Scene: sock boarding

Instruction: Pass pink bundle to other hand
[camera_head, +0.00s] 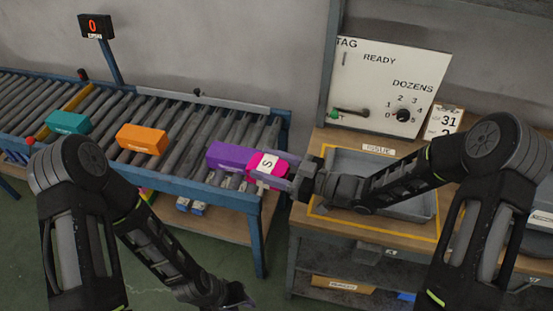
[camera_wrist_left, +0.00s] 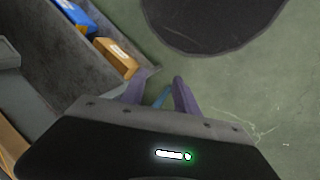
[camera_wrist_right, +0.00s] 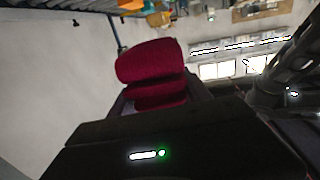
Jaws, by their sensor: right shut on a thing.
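The pink bundle (camera_head: 254,162), with a white tag lettered S, is at the right end of the conveyor in the head view. My right gripper (camera_head: 279,181) is shut on it from the right. In the right wrist view the bundle (camera_wrist_right: 150,62) looks dark red and sits between the fingers. Whether it touches the rollers is unclear. My left gripper (camera_head: 240,297) is low at the bottom of the head view, far from the bundle. In the left wrist view its fingers (camera_wrist_left: 163,84) are apart and empty, above the green floor.
A purple box (camera_head: 230,158) lies beside the bundle on the conveyor (camera_head: 182,186), with orange (camera_head: 142,139) and teal (camera_head: 68,122) boxes farther left. A grey tray (camera_head: 424,205) stands on the right bench, under a panel (camera_head: 385,75) with a dial. A gap separates conveyor and bench.

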